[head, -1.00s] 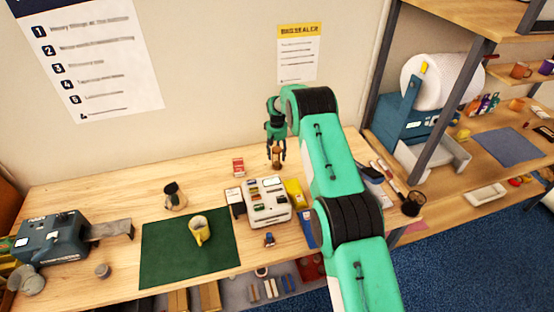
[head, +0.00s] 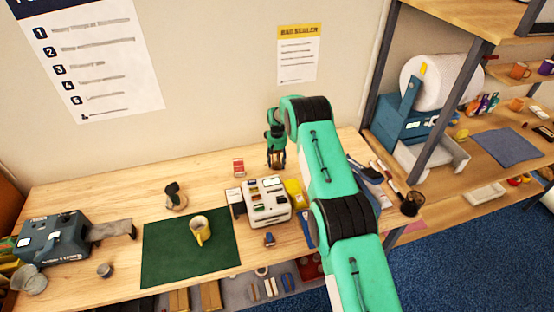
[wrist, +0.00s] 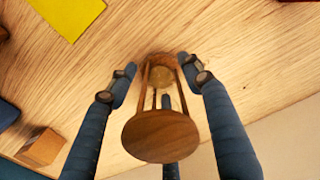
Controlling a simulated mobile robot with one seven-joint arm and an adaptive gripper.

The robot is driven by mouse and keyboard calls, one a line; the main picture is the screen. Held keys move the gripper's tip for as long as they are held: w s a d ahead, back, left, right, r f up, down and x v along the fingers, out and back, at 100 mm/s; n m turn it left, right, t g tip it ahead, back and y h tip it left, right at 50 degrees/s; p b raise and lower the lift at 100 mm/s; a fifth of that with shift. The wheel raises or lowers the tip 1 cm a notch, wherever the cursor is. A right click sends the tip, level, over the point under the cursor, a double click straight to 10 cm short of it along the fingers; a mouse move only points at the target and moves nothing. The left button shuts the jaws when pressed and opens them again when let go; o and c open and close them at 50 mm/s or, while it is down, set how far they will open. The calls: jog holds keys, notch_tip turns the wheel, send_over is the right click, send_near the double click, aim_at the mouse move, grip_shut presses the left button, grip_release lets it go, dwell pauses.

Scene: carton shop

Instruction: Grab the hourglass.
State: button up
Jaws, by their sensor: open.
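The hourglass (wrist: 160,135) stands on the wooden bench, with a round wooden end, thin posts and a glass body. In the wrist view it sits between the spread fingers of my gripper (wrist: 158,85), with small gaps visible at the left and right fingers. A third finger shows behind it. My gripper is open around the hourglass. In the head view my gripper (head: 276,163) is low over the back of the bench, and the hourglass is mostly hidden by the fingers there.
A red and white box (head: 238,167) stands left of my gripper. A white organiser (head: 265,203) and a yellow item (head: 294,192) are in front. The wall is close behind.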

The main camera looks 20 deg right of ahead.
dwell(0.3)
jog(key=c, duration=1.3)
jog(key=shift+o, duration=0.2)
jog(key=shift+r, duration=0.1)
jog(key=shift+r+b, duration=0.75)
jog(key=shift+r, duration=4.2)
